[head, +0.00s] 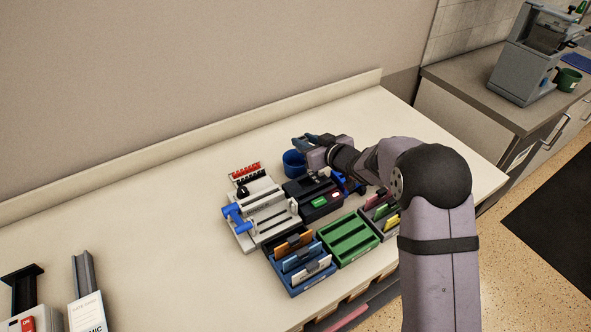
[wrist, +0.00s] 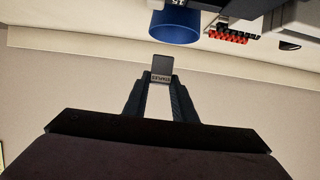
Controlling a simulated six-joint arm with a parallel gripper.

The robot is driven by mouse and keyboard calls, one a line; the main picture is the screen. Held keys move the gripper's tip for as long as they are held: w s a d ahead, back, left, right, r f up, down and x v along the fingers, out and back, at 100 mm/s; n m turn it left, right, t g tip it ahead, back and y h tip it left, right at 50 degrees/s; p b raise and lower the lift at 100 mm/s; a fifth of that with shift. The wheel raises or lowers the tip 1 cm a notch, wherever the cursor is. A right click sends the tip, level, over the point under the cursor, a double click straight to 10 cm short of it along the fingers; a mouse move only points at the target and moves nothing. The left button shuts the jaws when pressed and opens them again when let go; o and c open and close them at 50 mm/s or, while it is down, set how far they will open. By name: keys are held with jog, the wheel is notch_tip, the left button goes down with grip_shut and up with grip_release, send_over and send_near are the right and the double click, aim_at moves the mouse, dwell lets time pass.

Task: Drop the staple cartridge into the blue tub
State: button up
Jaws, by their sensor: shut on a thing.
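The staple cartridge (wrist: 162,67) is a small dark grey block with a pale lettered label. In the wrist view it sits between the fingertips of my gripper (wrist: 160,82), which is shut on it. The blue tub (head: 293,163) is a small round tub on the counter, near the back, beside a black device. It also shows at the top of the wrist view (wrist: 175,27), apart from the cartridge. In the head view my gripper (head: 302,141) is up by the tub's far side, and the cartridge is hard to make out there.
A black device (head: 320,207) with green and red buttons and a grey press with blue handles (head: 262,212) stand in front of the tub. A red-and-black rack (head: 245,173) is to the left. Green (head: 350,238) and blue (head: 300,262) trays line the front. The back left counter is clear.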

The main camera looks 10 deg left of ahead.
jog(key=o, duration=1.1)
jog(key=b+v, duration=0.2)
jog(key=v, duration=0.5)
jog(key=shift+s+d+r, duration=0.1)
